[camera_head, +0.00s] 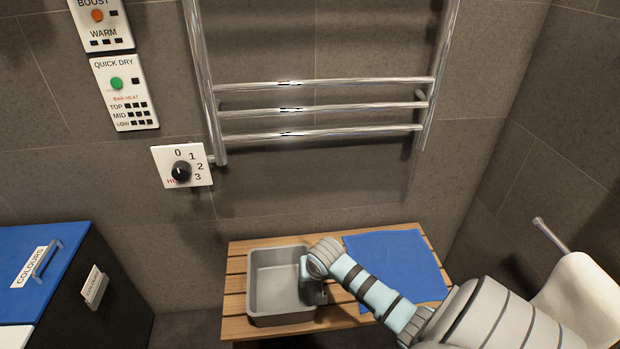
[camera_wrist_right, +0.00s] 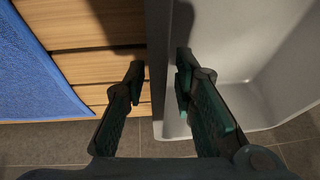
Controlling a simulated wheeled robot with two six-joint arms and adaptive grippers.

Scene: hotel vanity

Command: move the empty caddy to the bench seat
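The grey, open-topped caddy (camera_head: 272,287) stands on the left part of the wooden slatted bench seat (camera_head: 236,268). It looks empty; part of its right side is hidden by my right arm. My right gripper (camera_head: 314,286) is at the caddy's right wall. In the right wrist view the gripper (camera_wrist_right: 160,85) has one finger outside and one inside the caddy's wall (camera_wrist_right: 158,60). The fingers stand apart, with a small gap seeming to show beside the wall, so it looks open. My left gripper is not in view.
A blue towel (camera_head: 398,262) lies on the bench right of the caddy. A heated rail (camera_head: 320,110) hangs on the wall above. A black bin with a blue lid (camera_head: 35,270) stands at left. A white rounded object (camera_head: 585,300) is at right.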

